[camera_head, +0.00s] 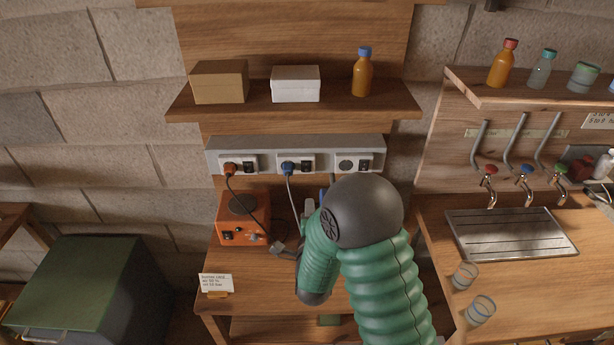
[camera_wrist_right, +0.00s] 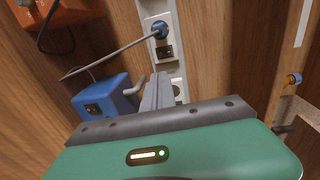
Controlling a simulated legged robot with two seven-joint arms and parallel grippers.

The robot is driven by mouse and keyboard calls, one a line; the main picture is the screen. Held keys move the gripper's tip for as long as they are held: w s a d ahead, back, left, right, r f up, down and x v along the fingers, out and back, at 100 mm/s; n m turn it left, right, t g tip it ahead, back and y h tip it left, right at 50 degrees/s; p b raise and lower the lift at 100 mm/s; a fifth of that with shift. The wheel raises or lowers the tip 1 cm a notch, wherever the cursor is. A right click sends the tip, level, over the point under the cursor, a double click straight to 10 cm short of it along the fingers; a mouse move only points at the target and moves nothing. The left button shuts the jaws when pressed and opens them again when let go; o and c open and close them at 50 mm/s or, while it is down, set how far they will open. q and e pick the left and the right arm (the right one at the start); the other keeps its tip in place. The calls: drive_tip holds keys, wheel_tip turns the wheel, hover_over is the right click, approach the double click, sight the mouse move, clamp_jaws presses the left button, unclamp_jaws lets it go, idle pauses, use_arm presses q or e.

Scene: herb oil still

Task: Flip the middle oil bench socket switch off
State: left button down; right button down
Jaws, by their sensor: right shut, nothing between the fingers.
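The grey socket strip (camera_head: 230,150) is on the wall under the shelf, with three sockets. The middle socket holds a blue plug (camera_head: 288,168), and its dark switch (camera_head: 307,166) is just right of the plug. In the right wrist view, the blue plug (camera_wrist_right: 159,30) and middle switch (camera_wrist_right: 165,50) show clearly, but I cannot tell the switch's position. My right gripper (camera_head: 309,208) is below the strip, mostly hidden by my arm in the head view. In the wrist view its fingers (camera_wrist_right: 158,90) are shut and empty, apart from the switch. My left gripper is not in view.
A blue box (camera_wrist_right: 108,98) is close beside my fingers, with the blue plug's cable nearby. The shelf (camera_head: 330,108) with boxes and a bottle overhangs the strip.

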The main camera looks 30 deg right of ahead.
sight(308, 171)
drive_tip(key=p+x, duration=0.2)
drive_tip(key=x, duration=0.5)
drive_tip(key=p+x, duration=0.1)
drive_tip(key=x, duration=0.6)
drive_tip(key=shift+w+d+f+p, duration=0.1)
drive_tip(key=shift+w+f+p, duration=0.15)
drive_tip(key=shift+w+p, duration=0.1)
